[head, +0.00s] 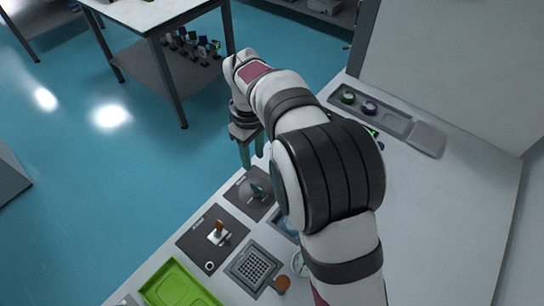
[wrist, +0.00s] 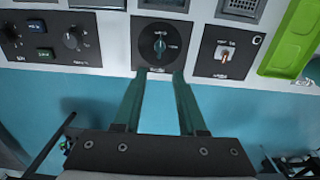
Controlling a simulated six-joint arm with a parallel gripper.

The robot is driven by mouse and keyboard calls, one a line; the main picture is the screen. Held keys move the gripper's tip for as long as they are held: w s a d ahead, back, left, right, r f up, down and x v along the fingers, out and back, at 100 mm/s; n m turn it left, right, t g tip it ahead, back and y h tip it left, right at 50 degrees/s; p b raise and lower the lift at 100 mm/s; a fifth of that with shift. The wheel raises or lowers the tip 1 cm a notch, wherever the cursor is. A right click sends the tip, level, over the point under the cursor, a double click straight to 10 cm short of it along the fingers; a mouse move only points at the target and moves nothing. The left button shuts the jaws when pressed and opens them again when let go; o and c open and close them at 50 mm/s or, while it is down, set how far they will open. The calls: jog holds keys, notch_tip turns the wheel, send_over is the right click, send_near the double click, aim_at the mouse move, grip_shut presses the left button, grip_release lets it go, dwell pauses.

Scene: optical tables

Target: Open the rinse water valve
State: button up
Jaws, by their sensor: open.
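A dark square panel with a round dial and a small teal handle (head: 258,190) is on the bench near its edge; its lettering is too small to read, so I cannot confirm it is the rinse water valve. In the wrist view this dial (wrist: 160,44) lies straight ahead, between and beyond the fingertips. My gripper (head: 252,163) hangs just past the bench edge, behind the dial in the head view. In the wrist view my gripper (wrist: 159,73) shows two teal fingers apart with nothing between them. The fingertips appear near the panel's lower edge and do not grip the handle.
Beside the dial is a panel with an orange-tipped lever (head: 219,229), then a green tray (head: 175,285). A drain grid (head: 254,268) lies nearby. In the wrist view a panel with knobs and buttons (wrist: 42,40) is at left. Open floor (head: 110,190) lies beyond the bench edge.

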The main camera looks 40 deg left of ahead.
aim_at(256, 186)
notch_tip(256, 186, down, 13)
jog(key=shift+f, duration=0.1)
grip_shut()
dwell(0.3)
